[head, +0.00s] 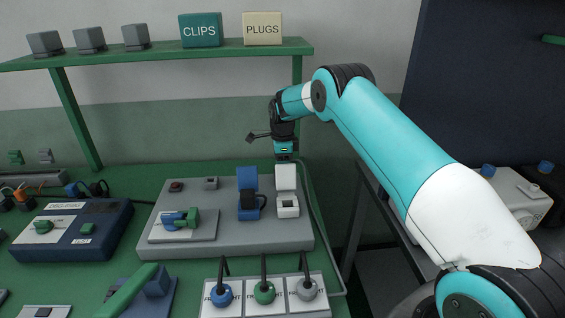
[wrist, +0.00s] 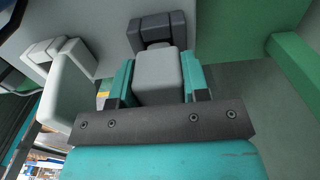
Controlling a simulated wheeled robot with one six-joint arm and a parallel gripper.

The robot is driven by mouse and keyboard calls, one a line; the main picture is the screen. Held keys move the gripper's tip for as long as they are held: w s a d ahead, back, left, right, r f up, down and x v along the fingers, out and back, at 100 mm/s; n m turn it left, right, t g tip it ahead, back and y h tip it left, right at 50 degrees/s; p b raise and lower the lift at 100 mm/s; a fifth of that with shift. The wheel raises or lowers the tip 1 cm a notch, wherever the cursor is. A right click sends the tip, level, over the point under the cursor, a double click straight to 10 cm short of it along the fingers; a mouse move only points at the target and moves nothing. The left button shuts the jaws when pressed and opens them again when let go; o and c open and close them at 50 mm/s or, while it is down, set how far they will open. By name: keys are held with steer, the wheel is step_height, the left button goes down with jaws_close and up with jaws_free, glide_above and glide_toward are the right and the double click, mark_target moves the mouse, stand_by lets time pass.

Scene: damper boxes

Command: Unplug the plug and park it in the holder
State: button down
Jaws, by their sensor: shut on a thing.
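My gripper (head: 284,154) points down over the right part of the grey panel (head: 225,246). In the wrist view its teal fingers (wrist: 159,82) are shut on a light grey block (wrist: 158,72), which appears to be the plug. In the head view a white block (head: 286,178) sits right under the gripper, above a white square fitting with a dark opening (head: 288,207). I cannot tell whether the held block touches this fitting. A dark grey block (wrist: 157,30) lies just beyond it in the wrist view. Which part is the holder is unclear.
A tall blue fitting (head: 247,180) stands close left of the white one. A pale cord (head: 323,235) runs down the panel's right side. Three cabled round plugs (head: 264,292) are in front. A green shelf (head: 150,54) is behind. A white bracket-like part (wrist: 68,85) is left in the wrist view.

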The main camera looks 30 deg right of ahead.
steer(key=shift+f+b, duration=0.45)
steer(key=shift+f, duration=0.35)
steer(key=c, duration=0.5)
jaws_free()
